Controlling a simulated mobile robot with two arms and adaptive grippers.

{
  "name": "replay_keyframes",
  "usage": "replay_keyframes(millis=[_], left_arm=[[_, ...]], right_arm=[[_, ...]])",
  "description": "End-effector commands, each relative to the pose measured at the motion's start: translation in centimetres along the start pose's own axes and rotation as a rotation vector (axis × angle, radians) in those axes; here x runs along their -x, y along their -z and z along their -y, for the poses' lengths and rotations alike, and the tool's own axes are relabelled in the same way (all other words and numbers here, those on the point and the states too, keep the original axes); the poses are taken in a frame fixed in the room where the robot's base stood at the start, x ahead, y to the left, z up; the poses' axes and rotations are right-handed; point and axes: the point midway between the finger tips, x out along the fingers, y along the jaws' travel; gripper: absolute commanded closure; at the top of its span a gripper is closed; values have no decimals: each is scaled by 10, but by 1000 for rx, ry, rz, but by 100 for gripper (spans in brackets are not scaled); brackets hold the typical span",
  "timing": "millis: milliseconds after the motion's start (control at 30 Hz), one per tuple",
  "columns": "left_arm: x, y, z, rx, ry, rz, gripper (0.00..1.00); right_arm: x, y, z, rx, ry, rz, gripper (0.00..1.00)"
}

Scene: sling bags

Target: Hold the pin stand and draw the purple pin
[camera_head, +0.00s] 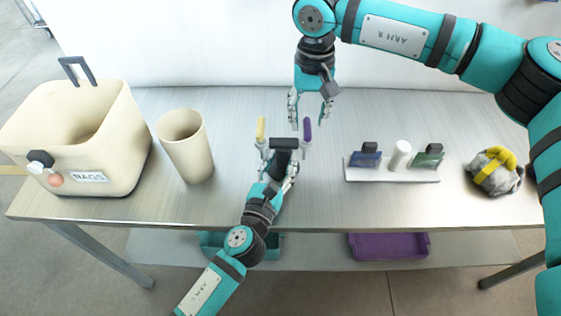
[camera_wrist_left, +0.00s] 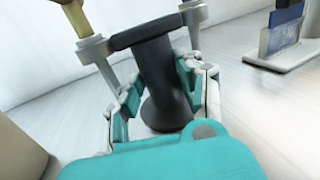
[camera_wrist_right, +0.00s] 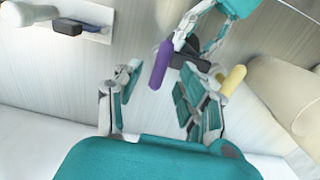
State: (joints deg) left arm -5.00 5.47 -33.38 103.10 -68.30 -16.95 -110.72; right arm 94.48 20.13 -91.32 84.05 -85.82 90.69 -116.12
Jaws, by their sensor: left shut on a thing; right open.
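The dark pin stand (camera_head: 284,144) stands upright mid-table, with a column and a crossbar. My left gripper (camera_head: 279,168) is shut on its column below the crossbar, as the left wrist view shows (camera_wrist_left: 158,75). The purple pin (camera_head: 308,129) is upright at the crossbar's right end; the yellow pin (camera_head: 260,128) is at the left end. My right gripper (camera_head: 309,112) is open, pointing down above the purple pin. In the right wrist view, the purple pin (camera_wrist_right: 160,65) lies between the open fingers' directions, with no visible contact. In the left wrist view the purple handle is out of frame.
A cream RAGS bin (camera_head: 122,150) and a cream cup (camera_head: 187,150) stand at left. A white rack (camera_head: 393,175) with blue and green items stands at right, beside a grey and yellow bundle (camera_head: 494,172). Teal and purple trays (camera_head: 388,246) sit on the lower shelf.

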Motion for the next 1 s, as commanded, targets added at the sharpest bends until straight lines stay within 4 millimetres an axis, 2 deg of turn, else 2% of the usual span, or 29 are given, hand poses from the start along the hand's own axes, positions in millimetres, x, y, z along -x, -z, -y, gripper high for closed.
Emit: replay_keyframes(millis=[100,233,633,933,1000], left_arm=[[0,0,0,0,0,-1,100],[0,0,0,0,0,-1,100],[0,0,0,0,0,-1,100],[0,0,0,0,0,-1,100],[0,0,0,0,0,-1,100]], right_arm=[[-14,0,0,0,1,1,60],[-24,0,0,0,0,0,60],[-30,0,0,0,0,-1,60],[-29,0,0,0,0,-1,98],[-29,0,0,0,0,-1,100]])
